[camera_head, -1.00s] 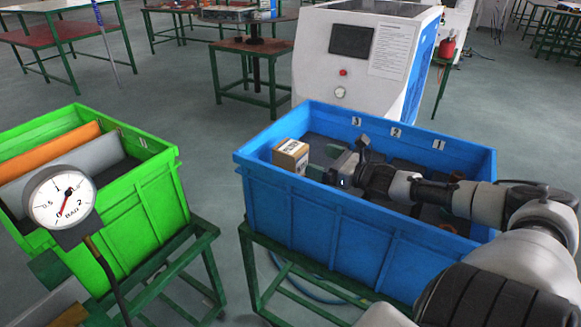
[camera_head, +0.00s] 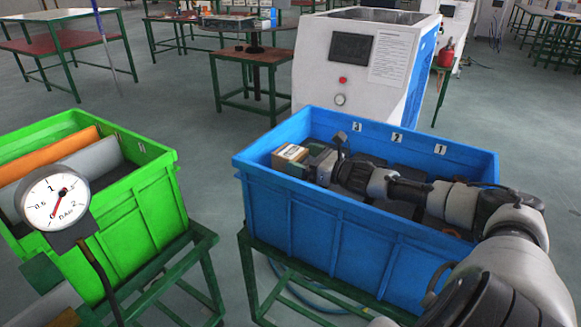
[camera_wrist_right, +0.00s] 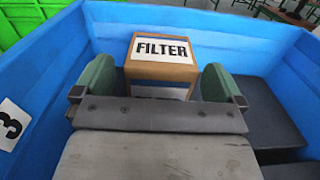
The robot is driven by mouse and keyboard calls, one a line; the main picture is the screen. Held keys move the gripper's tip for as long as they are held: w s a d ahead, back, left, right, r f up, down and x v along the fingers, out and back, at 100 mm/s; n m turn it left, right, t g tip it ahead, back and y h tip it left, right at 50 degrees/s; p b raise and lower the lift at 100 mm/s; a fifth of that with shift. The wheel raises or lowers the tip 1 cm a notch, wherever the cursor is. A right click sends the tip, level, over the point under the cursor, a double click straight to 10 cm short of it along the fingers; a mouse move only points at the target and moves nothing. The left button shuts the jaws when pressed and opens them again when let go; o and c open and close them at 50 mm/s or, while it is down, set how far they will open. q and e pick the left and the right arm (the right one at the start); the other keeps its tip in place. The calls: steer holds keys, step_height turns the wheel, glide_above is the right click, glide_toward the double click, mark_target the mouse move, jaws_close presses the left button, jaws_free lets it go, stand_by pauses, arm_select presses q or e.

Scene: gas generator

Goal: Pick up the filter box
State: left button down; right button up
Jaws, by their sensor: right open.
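The filter box (camera_head: 290,153) is a small brown carton at the left end inside the blue bin (camera_head: 318,228). In the right wrist view the filter box (camera_wrist_right: 176,71) has a white label reading FILTER on top. My right gripper (camera_head: 318,163) reaches into the bin from the right, close to the box. In the wrist view my right gripper (camera_wrist_right: 158,82) is open, with one green-padded finger on each side of the box's near part. Gaps show between the pads and the box. The box's base is hidden. My left gripper is not in view.
The blue bin's walls surround the gripper closely at the left end. Dark flat blocks (camera_wrist_right: 261,110) lie on the bin's floor. A green bin (camera_head: 148,205) with orange and grey rolls stands left, behind a pressure gauge (camera_head: 55,203). A white machine (camera_head: 358,75) stands behind.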

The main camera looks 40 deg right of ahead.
mark_target(290, 155)
steer(key=shift+p+x, duration=0.45)
steer(key=shift+x, duration=1.9)
steer(key=shift+d+f, duration=0.1)
steer(key=shift+f, duration=0.15)
steer(key=c, duration=0.9)
